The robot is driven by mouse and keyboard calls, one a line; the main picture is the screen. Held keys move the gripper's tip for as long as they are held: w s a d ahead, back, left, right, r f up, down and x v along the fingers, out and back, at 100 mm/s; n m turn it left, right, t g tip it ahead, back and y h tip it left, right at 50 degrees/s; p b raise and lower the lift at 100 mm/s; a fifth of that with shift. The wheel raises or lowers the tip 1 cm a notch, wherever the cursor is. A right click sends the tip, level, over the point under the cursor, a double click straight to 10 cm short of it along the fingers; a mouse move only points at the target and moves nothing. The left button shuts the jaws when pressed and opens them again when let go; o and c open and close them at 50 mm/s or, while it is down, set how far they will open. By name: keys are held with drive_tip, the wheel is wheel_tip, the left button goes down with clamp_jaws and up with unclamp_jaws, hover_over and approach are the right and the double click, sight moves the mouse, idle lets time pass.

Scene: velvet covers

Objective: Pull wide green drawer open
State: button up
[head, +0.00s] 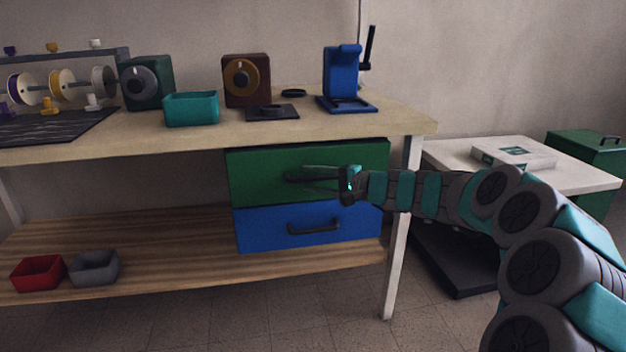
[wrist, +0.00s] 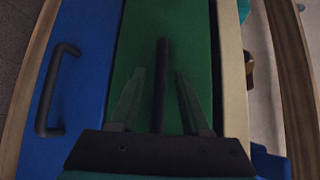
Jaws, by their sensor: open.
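The wide green drawer (head: 255,165) is the upper one of two under the bench top and looks shut, its front level with the blue drawer below. In the wrist view the green front (wrist: 137,40) runs through the middle, with its dark bar handle (wrist: 163,75) between the fingers. My gripper (head: 298,178) is at the handle in the head view, and it mostly hides the handle there. In the wrist view my gripper (wrist: 158,75) is open, one finger on each side of the handle, with gaps visible. Contact with the drawer front cannot be told.
The blue drawer (head: 265,230) with its own dark handle (head: 314,227) is directly below. A white bench leg (head: 396,240) stands to the right, under my arm. The bench top (head: 330,125) holds a teal bin (head: 192,108) and a blue stand (head: 341,80).

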drive_tip(key=shift+a, duration=0.1)
clamp_jaws()
idle(0.3)
idle(1.1)
